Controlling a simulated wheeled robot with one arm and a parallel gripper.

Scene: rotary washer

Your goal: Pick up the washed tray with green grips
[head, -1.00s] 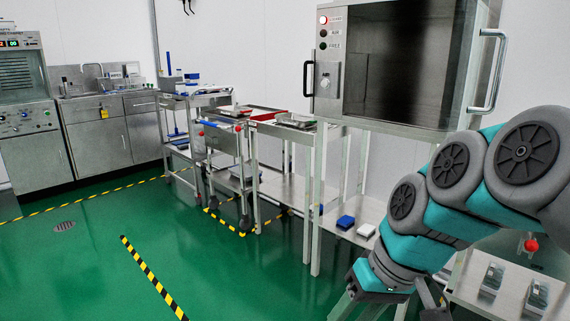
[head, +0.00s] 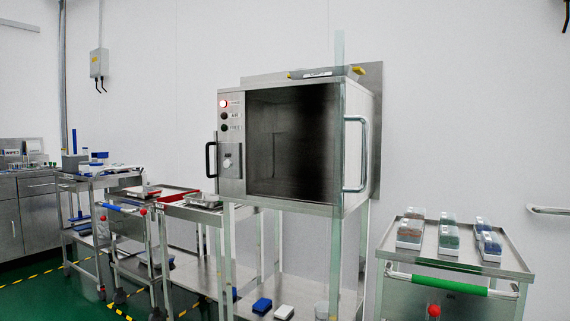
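I cannot make out a tray with green grips for certain. A cart (head: 391,256) at the right has a green grip on its front push bar (head: 450,286), and several small racks (head: 447,236) stand on its top. A small metal tray (head: 203,201) lies on the bench left of the washer; its grips are too small to tell. The washer (head: 232,182) stands in the middle, and its dark chamber (head: 293,140) shows no clear contents. My gripper is not in view.
A cart with a blue grip (head: 124,208) and another loaded cart (head: 89,176) stand at the left. A long tray with yellow ends (head: 325,73) lies on top of the washer. Blue and white boxes (head: 262,306) sit on the shelf below. Green floor shows at lower left.

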